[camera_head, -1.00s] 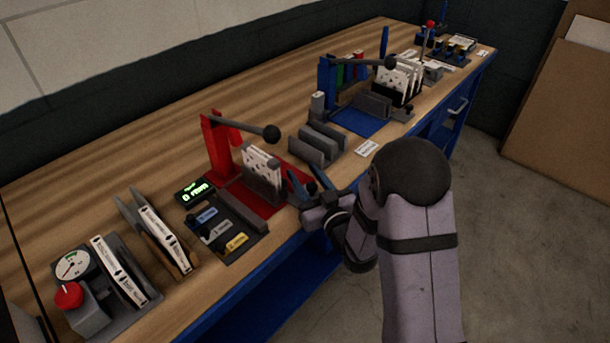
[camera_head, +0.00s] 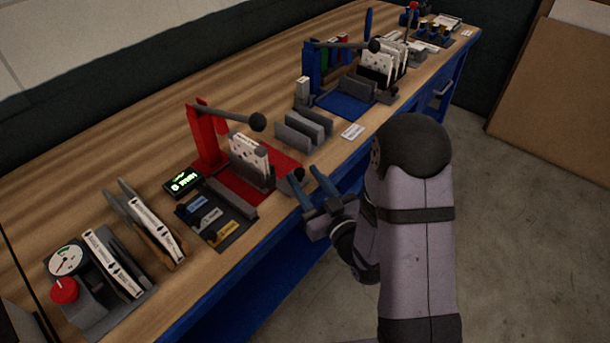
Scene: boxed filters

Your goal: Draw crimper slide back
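I take the red lever press (camera_head: 205,140) at the bench's middle left to be the crimper. Its arm ends in a black ball (camera_head: 257,122). Its red base (camera_head: 271,165) carries a grey holder with a white box (camera_head: 250,152) standing in it. A small dark knob (camera_head: 297,174) shows at the base's front edge. My gripper (camera_head: 303,176) is just in front of the bench, its two blue-grey fingers spread apart with nothing visible between them. One finger's tip is close to the knob; I cannot tell whether they touch.
Left of the press are a lit display (camera_head: 184,181), a panel of three labelled keys (camera_head: 238,232), racked white boxes and a gauge (camera_head: 66,260). Grey racks (camera_head: 304,128) and a blue press (camera_head: 307,75) stand to the right. The floor before the bench is clear.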

